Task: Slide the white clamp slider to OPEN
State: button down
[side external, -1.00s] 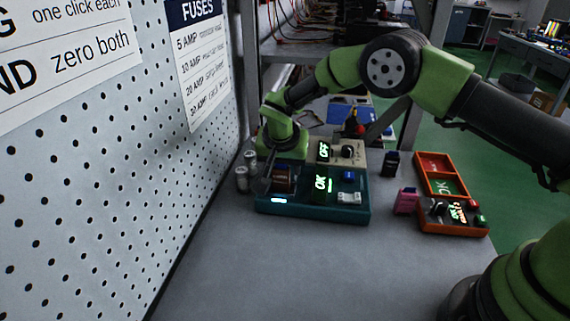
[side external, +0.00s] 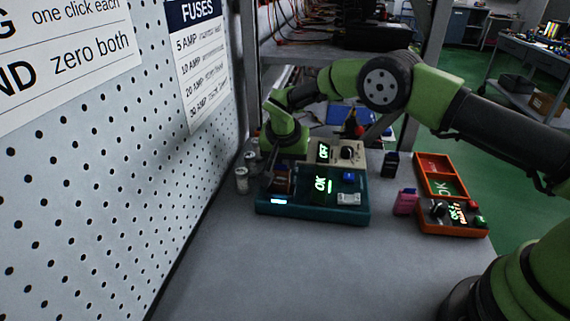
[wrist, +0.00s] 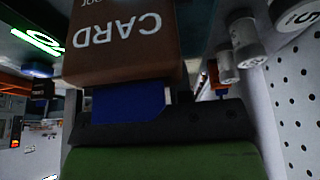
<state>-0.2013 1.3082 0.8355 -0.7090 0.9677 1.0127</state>
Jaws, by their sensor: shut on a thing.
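My gripper (side external: 278,166) is at the left end of the teal unit (side external: 310,210), beside its brown block (side external: 281,180). In the wrist view the brown block (wrist: 125,45), lettered CARD, is very close. A dark blue piece (wrist: 128,103) shows between that block and my dark gripper body. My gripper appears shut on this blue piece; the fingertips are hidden. A small white slider-like part (side external: 348,198) is at the right front of the teal unit, apart from my gripper. I cannot read its position.
A beige unit reading OFF (side external: 324,151) stands behind the teal unit. Grey cylinders (side external: 241,180) stand at its left, near the pegboard (side external: 120,200). The front table is clear.

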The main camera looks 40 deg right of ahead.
jog(key=shift+w+d, duration=0.5)
jog(key=c, duration=1)
grip_release()
jog(key=shift+r, duration=0.1)
jog(key=v, duration=0.9)
jog(key=shift+r, duration=0.35)
jog(key=shift+s, duration=0.15)
